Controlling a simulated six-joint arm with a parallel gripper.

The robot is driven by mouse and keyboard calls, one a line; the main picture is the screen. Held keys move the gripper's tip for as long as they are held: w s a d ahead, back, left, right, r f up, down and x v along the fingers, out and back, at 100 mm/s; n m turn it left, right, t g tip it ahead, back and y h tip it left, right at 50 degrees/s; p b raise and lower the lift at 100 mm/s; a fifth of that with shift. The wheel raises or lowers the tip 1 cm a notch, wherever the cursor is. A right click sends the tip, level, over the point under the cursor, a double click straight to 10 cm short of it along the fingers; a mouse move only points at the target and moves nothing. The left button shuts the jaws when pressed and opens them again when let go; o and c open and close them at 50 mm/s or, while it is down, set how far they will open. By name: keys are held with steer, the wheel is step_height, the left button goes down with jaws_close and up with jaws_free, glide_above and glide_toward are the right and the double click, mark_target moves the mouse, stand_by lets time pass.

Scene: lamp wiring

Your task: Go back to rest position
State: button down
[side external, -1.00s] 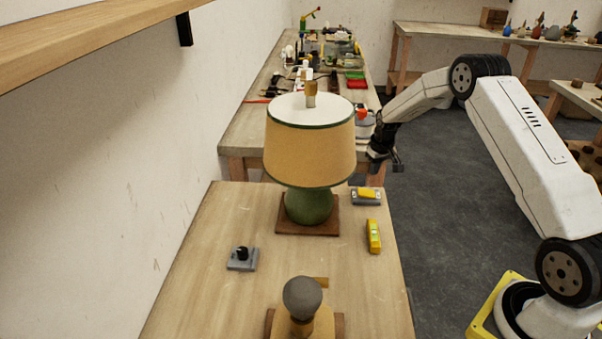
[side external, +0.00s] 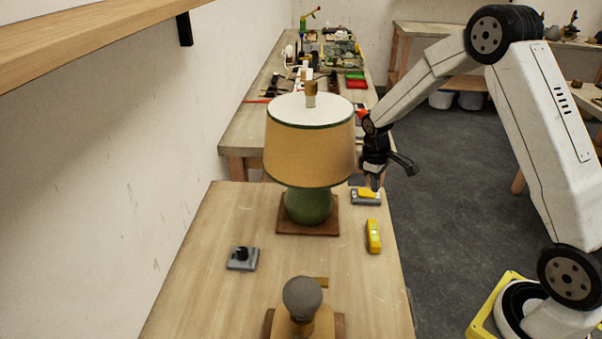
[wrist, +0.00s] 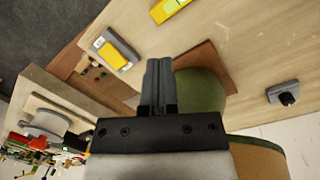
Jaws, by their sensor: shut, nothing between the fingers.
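My gripper (side external: 372,182) is shut and empty in the side external view, just behind and above the grey block with a yellow top (side external: 366,196) at the table's right edge. In the wrist view my gripper (wrist: 158,62) shows its two fingers pressed together with nothing between them. The table lamp, with a tan shade (side external: 310,145) and green base (side external: 309,206), stands upright on a brown wooden plate (side external: 290,228) to the left of my gripper. The green base also shows in the wrist view (wrist: 205,92), beside the fingers.
A yellow level (side external: 374,236) lies near the right edge of the table (side external: 220,300). A grey plate with a black knob (side external: 243,258) lies at left. A second lamp-like piece with a grey bulb (side external: 302,298) stands in front. A cluttered bench (side external: 240,130) is behind.

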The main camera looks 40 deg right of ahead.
steer(key=s+a+r+m+t+y, duration=0.1)
steer(key=s+a+r, duration=0.5)
steer(key=s+a, duration=0.9)
steer(key=shift+s+a+r+m+t, duration=0.2)
steer(key=shift+m+t, duration=0.6)
steer(key=shift+t, duration=0.3)
steer(key=c, duration=1.3)
jaws_free()
